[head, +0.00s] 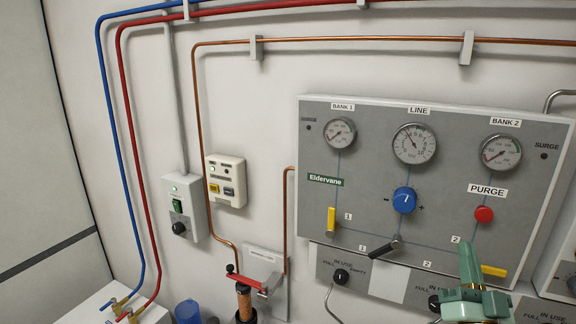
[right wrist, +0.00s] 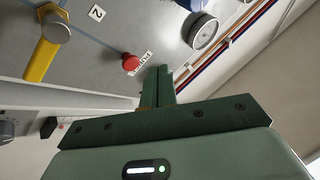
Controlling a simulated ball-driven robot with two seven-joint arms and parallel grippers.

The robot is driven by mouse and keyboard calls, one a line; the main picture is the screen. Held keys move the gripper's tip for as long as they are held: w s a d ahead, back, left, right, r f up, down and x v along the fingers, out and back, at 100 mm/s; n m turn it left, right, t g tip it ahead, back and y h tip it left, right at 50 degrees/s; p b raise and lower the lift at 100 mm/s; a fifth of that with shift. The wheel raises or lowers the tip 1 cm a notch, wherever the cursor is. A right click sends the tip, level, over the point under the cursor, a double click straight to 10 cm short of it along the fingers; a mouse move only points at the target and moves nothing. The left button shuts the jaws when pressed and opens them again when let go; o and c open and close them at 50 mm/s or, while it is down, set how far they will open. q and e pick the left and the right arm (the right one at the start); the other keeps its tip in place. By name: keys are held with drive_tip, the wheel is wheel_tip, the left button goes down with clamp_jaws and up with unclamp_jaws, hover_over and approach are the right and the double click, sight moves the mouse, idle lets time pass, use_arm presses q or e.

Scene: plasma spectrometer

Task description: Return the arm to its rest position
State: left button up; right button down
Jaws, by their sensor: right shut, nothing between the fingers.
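My right gripper (head: 470,262) is green and stands at the lower right of the head view, in front of the gas panel (head: 330,200). Its fingers are shut with nothing between them and point up. In the right wrist view the closed fingers (right wrist: 158,88) lie near the red purge button (right wrist: 131,62), apart from it as far as I can tell. A yellow lever (right wrist: 47,52) sits to the left there. In the head view the purge button (head: 484,214) is above the gripper, and the bank 2 yellow lever (head: 494,270) lies horizontal beside it. My left gripper does not show.
The panel carries three gauges, a blue knob (head: 404,200), an upright yellow lever (head: 331,219) and a black lever (head: 384,247). A red lever valve (head: 245,281) is at lower middle. Blue and red pipes (head: 122,130) run down the left wall. The wall left of the panel is clear of my arms.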

drive_tip(key=s+a+f+n+g+y, duration=0.25)
drive_tip(key=f+n+g, duration=0.25)
drive_tip(key=f, duration=0.3)
drive_tip(key=s+a+f+n+g+y, duration=0.1)
drive_tip(key=a+f+n+g+y, duration=0.1)
drive_tip(key=a+f+n+g, duration=0.45)
drive_tip(key=s+d+f+n+g+h, duration=0.1)
drive_tip(key=s+d+f+g+h, duration=0.15)
drive_tip(key=s+f, duration=0.35)
drive_tip(key=s+d+f+n+g+h, duration=0.1)
drive_tip(key=s+d+f+n+g, duration=0.15)
drive_tip(key=s, duration=0.55)
drive_tip(key=s+a+f+g+y+b, duration=0.1)
drive_tip(key=a+f+b, duration=0.1)
drive_tip(key=f, duration=0.9)
drive_tip(key=s+a+f+m+g+y+b, duration=0.1)
drive_tip(key=s+f+b, duration=0.15)
drive_tip(key=f, duration=0.85)
drive_tip(key=a+f+g+y+b, duration=0.1)
drive_tip(key=a+f+g+b, duration=0.15)
drive_tip(key=f, duration=0.85)
drive_tip(key=s+f+m+g+y+b, duration=0.1)
drive_tip(key=s+f+b, duration=0.5)
drive_tip(key=s+f, duration=1.5)
wheel_tip(320, 180, down, 3)
drive_tip(key=shift+d+f+m+g+y+b, duration=0.15)
drive_tip(key=shift+d+m+g+y+b, duration=0.25)
drive_tip(key=shift+m+g, duration=0.5)
